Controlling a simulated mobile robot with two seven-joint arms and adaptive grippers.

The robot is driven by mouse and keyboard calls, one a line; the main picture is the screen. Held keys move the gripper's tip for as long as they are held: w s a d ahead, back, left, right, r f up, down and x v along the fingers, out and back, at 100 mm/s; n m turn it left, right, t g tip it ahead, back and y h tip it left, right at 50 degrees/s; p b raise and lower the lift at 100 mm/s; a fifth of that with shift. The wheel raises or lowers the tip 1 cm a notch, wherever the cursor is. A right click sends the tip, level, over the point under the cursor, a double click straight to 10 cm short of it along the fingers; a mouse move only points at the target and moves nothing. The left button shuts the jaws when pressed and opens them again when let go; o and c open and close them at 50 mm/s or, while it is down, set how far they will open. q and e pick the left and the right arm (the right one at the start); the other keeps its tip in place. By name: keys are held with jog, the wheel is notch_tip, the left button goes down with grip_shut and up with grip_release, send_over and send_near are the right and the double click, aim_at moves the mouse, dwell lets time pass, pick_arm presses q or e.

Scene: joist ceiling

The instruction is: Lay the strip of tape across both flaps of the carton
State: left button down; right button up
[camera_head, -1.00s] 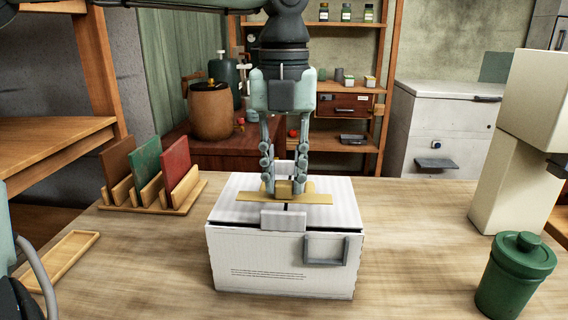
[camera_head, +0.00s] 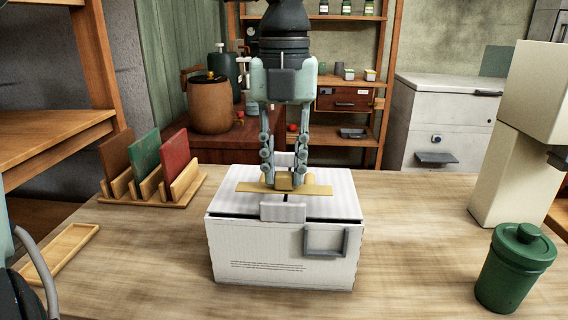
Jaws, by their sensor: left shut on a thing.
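The carton (camera_head: 280,252) is a white box on the table, with a grey square frame on its front. Its two top flaps, left (camera_head: 235,205) and right (camera_head: 335,205), lie about level, with a dark seam between them under white tabs at front and back. My left gripper (camera_head: 284,184) is over the middle of the top, shut on a tan block on the strip of tape (camera_head: 317,190). The flat yellow-tan strip lies crosswise over the seam, reaching over both flaps. I cannot tell whether it touches them. My right gripper is not in view.
A wooden rack (camera_head: 150,199) with brown, green and red panels stands left, near a shallow wooden tray (camera_head: 60,256). A green lidded canister (camera_head: 513,270) and a cream upright block (camera_head: 510,150) stand right. The table is clear beside the carton.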

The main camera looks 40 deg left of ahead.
aim_at(284, 173)
pick_arm(q)
jog(key=shift+f, duration=0.1)
jog(key=shift+f+b, duration=1.25)
jog(key=shift+f+b, duration=0.35)
jog(key=c, duration=1.2)
grip_release()
jog(key=shift+r, duration=0.15)
notch_tip(284, 173, up, 12)
jog(key=shift+f, duration=0.1)
